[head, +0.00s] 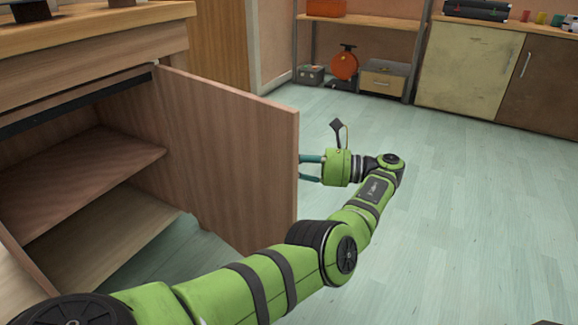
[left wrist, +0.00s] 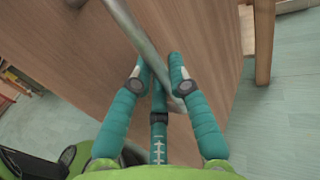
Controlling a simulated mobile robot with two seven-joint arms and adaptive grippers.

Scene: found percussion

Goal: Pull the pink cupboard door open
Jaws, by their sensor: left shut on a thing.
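The pinkish-brown wooden cupboard door (head: 225,150) stands swung wide open in the head view, its inner face showing. Its outer face (left wrist: 80,60) fills much of the left wrist view. A grey metal bar handle (left wrist: 138,38) runs along that outer face. My right gripper is not in view.
The cupboard's open inside shows an empty shelf (head: 90,165) on the left. Free pale green floor (head: 480,200) lies right of the door. Cream and brown cabinets (head: 465,70) and a metal-framed shelf rack (head: 298,45) stand at the back.

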